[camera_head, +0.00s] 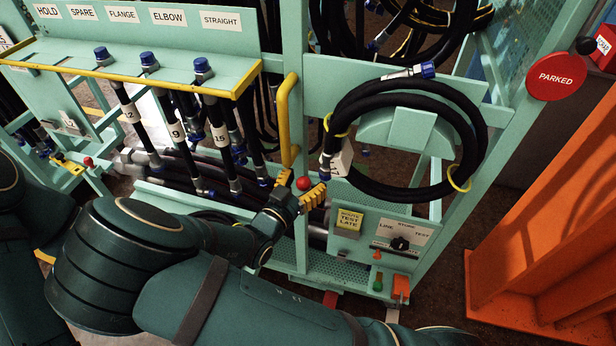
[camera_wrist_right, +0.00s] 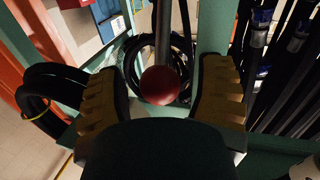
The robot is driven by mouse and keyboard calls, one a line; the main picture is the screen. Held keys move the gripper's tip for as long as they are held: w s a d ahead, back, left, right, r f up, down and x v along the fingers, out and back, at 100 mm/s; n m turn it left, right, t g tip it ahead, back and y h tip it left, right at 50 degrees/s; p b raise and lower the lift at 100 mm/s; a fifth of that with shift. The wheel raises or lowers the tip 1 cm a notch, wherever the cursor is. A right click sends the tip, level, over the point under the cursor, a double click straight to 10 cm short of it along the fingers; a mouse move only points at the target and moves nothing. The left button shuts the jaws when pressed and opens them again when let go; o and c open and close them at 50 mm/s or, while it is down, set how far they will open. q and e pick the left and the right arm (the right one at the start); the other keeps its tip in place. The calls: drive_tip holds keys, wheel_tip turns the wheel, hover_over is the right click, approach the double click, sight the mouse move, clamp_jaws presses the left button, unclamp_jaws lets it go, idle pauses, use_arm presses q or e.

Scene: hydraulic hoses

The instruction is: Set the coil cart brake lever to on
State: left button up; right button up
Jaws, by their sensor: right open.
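A lever with a round red knob (camera_head: 303,183) sits at the front of the green cart frame, just below the yellow bar handle. The knob also shows in the right wrist view (camera_wrist_right: 160,85), with a grey rod behind it. My right gripper (camera_head: 299,190) is open, its yellow-padded fingers on either side of the knob. In the right wrist view the fingers (camera_wrist_right: 163,92) show a gap to the knob on both sides. No on or off marking for the lever is readable. My left gripper is not in view.
A coiled black hose (camera_head: 480,130) hangs right of the knob. A selector panel (camera_head: 398,228) and small buttons lie below it. A yellow bar handle (camera_head: 286,120) stands close above. A red PARKED disc (camera_head: 556,77) and orange structure (camera_head: 545,230) are at the right. Hoses hang left.

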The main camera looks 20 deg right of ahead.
drive_tip(key=shift+o, duration=0.2)
clamp_jaws()
